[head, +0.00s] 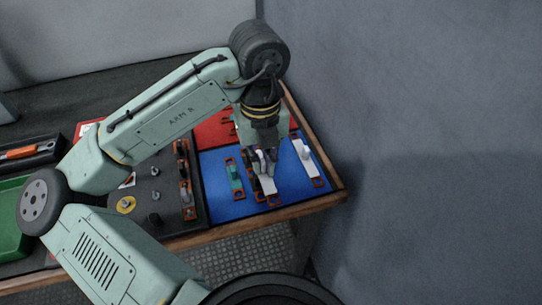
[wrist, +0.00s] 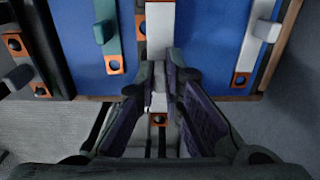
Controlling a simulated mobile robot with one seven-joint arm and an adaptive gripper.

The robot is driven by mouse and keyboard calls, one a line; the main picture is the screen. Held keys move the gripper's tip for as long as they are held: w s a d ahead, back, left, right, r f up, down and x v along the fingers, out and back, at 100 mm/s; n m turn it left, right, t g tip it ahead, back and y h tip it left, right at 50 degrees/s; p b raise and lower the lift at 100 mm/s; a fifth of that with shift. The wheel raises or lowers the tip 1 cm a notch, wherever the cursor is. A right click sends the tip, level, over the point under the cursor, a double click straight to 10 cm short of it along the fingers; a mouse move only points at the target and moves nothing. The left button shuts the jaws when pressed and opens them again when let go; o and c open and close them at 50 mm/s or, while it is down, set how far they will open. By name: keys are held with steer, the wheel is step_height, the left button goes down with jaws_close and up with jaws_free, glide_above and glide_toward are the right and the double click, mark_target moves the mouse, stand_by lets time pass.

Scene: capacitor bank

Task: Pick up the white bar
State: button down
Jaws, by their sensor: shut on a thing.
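A white bar (head: 268,184) with an orange end lies at the middle of the blue mat, under my gripper (head: 264,160). In the wrist view the same white bar (wrist: 160,28) runs up from between my fingers (wrist: 163,82), with its holed orange end showing nearer the wrist. My fingers are shut on the bar's handle, which they mostly hide. Whether the bar is clear of the mat cannot be told. A second white bar (head: 309,160), with a grey handle, lies to the right; it also shows in the wrist view (wrist: 246,50).
A teal bar (head: 236,174) lies left of the held one on the blue mat (head: 222,205). A red mat (head: 212,131) is behind. A dark panel with knobs (head: 155,190) stands left. The table's wooden edge (head: 320,202) and a grey wall (head: 430,150) bound the right.

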steer(key=s+a, duration=0.2)
steer(key=s, duration=0.1)
steer(key=s+a, duration=0.2)
steer(key=s, duration=0.2)
steer(key=s+a+r+b, duration=0.1)
steer(key=s, duration=0.2)
steer(key=shift+s+a+r, duration=0.1)
steer(key=shift+s+a, duration=0.3)
